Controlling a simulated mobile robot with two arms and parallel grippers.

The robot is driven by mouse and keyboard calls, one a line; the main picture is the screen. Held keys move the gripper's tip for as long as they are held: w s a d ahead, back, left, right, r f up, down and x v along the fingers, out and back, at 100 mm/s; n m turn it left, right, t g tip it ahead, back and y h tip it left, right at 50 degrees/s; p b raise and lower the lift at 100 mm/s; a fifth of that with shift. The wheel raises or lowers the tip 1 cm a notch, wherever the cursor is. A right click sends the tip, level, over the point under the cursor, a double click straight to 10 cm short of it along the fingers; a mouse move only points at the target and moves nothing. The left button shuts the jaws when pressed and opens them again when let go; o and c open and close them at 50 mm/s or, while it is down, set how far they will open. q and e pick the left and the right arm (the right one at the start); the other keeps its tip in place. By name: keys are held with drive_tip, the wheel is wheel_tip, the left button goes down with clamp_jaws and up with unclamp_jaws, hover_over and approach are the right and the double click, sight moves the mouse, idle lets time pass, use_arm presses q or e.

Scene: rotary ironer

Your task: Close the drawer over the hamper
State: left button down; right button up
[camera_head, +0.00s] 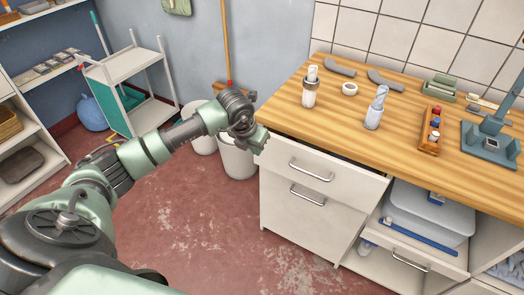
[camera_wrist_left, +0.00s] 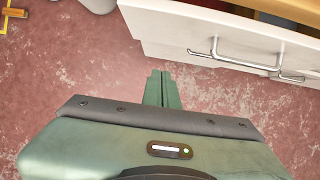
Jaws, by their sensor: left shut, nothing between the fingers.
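The drawer (camera_head: 335,178) is the white upper front with a bar handle under the wooden worktop. It stands out a little from the cabinet, partly open. The hamper (camera_head: 300,218) is the taller white front below it, with its own handle. My left gripper (camera_head: 259,142) is shut and empty at the left end of the drawer front. In the left wrist view, its green fingers (camera_wrist_left: 161,76) point toward the drawer front (camera_wrist_left: 205,35), below its lower left part. I cannot tell whether they touch it. My right gripper is out of view.
The worktop (camera_head: 290,110) holds bottles, a small bowl and tools. To the right, an open compartment holds a grey bin (camera_head: 430,210) above another pulled-out drawer (camera_head: 410,250). White buckets (camera_head: 238,160) stand left of the cabinet. The red floor in front is clear.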

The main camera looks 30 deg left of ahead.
sight(268, 152)
use_arm(q)
drive_tip(key=w+f+b, duration=0.2)
drive_tip(key=f, duration=0.1)
drive_tip(key=w+f+b, duration=0.2)
drive_tip(key=b, duration=0.1)
drive_tip(key=w+f+b, duration=0.2)
drive_tip(key=f, duration=0.1)
drive_tip(key=shift+w+d+f+b, duration=0.1)
drive_tip(key=shift+w+f+b, duration=0.2)
drive_tip(key=shift+b, duration=0.1)
drive_tip(key=shift+w+r, duration=0.1)
drive_tip(key=shift+w, duration=0.3)
drive_tip(key=shift+r, duration=0.1)
